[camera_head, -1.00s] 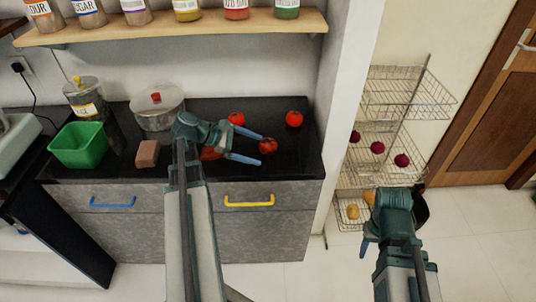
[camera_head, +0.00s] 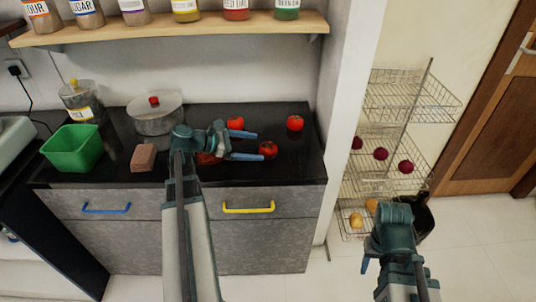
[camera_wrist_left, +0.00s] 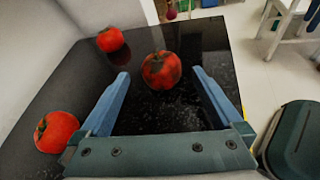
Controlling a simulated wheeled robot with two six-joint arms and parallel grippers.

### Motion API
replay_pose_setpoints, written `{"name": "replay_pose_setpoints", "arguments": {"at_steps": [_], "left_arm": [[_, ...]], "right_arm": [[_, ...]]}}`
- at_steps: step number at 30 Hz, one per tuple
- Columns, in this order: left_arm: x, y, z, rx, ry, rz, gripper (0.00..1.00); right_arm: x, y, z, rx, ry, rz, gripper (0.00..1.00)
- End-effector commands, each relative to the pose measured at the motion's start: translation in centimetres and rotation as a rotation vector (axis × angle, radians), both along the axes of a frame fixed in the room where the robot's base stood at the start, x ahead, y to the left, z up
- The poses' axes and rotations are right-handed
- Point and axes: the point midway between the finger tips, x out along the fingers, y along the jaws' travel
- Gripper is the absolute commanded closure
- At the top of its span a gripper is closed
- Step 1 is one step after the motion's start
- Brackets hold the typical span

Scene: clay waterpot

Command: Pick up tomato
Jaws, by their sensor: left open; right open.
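A red tomato (camera_head: 268,149) lies on the black counter just ahead of the fingertips of my left gripper (camera_head: 257,146). In the left wrist view this tomato (camera_wrist_left: 160,70) sits centred ahead of the two blue fingers of the open, empty left gripper (camera_wrist_left: 160,93), beyond their tips. A second tomato (camera_head: 236,123) is behind the gripper, and shows at the wrist view's left (camera_wrist_left: 57,134). A third tomato (camera_head: 295,123) lies farther right. A red thing (camera_head: 206,158) is partly hidden by my left gripper. My right gripper (camera_head: 367,264) is open, low at the right, away from the counter.
A lidded pot (camera_head: 155,114), a brown block (camera_head: 143,157), a green bin (camera_head: 72,148) and a jar (camera_head: 80,102) stand left on the counter. A shelf (camera_head: 180,36) with several jars hangs above. A wire rack (camera_head: 405,100) with produce stands right, past a white wall edge.

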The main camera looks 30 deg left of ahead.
Motion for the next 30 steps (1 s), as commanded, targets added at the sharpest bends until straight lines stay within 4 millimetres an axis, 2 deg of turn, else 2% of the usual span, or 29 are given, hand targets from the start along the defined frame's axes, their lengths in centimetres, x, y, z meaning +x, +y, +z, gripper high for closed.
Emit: {"name": "replay_pose_setpoints", "arguments": {"at_steps": [11,21,29,30], "left_arm": [[0.8,-0.8,-0.6,0.001,0.0,-0.001,0.0],[3.7,-3.4,-2.7,0.0,0.0,-0.002,0.0],[4.0,-3.7,-2.7,0.002,0.0,0.001,0.0],[4.0,-3.6,-2.7,0.002,0.0,0.001,0.05]], "right_arm": [[0.0,0.0,-0.6,0.0,0.0,0.0,0.5],[0.0,0.0,-2.7,0.0,0.0,0.0,0.5],[0.0,0.0,-2.6,0.0,0.0,0.0,0.5],[0.0,0.0,-2.6,0.0,0.0,0.0,0.5]]}}
